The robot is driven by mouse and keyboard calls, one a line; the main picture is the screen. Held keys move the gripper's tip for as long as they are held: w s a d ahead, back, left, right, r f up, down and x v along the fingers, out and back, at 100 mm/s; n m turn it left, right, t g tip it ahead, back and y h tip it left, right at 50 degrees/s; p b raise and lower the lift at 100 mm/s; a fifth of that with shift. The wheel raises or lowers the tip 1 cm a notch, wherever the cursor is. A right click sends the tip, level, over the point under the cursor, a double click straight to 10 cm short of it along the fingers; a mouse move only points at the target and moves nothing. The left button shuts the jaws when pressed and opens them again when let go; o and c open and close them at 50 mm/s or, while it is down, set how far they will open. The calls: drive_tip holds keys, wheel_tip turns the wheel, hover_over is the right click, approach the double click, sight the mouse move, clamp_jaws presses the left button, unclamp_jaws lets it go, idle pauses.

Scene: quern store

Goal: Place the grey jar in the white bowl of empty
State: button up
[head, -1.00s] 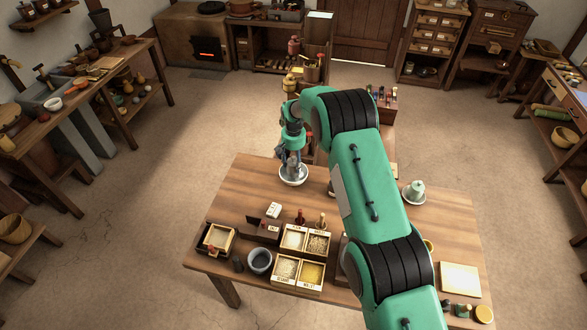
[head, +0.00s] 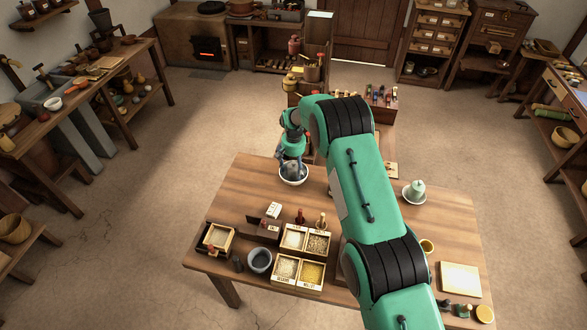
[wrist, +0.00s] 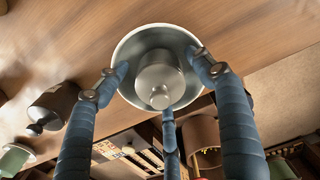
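The grey jar (wrist: 160,80) stands inside the white bowl (wrist: 127,50), its lid knob facing the wrist camera. My gripper (wrist: 160,85) is open above the bowl, its three blue fingers spread around the jar with gaps between the fingertips and the jar's sides. In the head view the white bowl (head: 294,182) sits near the table's far edge, with my gripper (head: 292,173) directly over it. There the jar is mostly hidden by the fingers.
A pale green jar (head: 418,189) stands on a white dish to the right. Sample boxes (head: 312,243) and a dark bowl (head: 260,261) fill the near table. The wood left of the white bowl is clear.

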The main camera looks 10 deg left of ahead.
drive_tip(key=shift+r, duration=0.2)
drive_tip(key=shift+r, duration=5.95)
